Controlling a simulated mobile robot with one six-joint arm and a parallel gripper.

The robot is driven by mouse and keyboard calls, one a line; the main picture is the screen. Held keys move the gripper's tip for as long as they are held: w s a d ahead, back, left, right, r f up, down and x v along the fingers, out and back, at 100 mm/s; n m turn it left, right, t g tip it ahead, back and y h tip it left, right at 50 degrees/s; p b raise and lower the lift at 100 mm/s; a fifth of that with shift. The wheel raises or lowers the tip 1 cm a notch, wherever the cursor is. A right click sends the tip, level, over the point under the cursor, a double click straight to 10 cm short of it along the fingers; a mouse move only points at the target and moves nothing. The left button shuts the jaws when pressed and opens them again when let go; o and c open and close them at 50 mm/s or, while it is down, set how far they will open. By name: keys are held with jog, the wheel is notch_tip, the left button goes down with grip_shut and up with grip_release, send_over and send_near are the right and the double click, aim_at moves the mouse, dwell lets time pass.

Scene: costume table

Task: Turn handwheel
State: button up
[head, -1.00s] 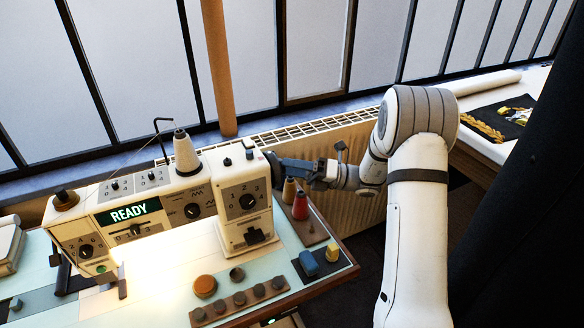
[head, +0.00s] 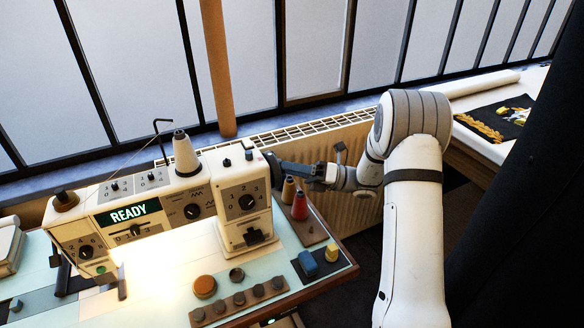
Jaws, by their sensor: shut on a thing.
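The handwheel is on the machine's right end and is mostly hidden; only a dark edge (head: 270,158) shows beside my gripper. My gripper (head: 279,168) reaches in from the right, level with the top of that end, and is shut on the handwheel. Its fingertips are small and partly hidden behind the machine's corner.
Thread spools, one red (head: 299,207) and one tan (head: 288,190), stand just below my gripper. A cone of thread (head: 186,155) stands on the machine. A radiator (head: 330,205) and windows are behind.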

jog(key=shift+f, duration=0.1)
jog(key=o, duration=1)
jog(key=v, duration=0.7)
jog(key=shift+d+f, duration=0.15)
jog(key=shift+d, duration=0.25)
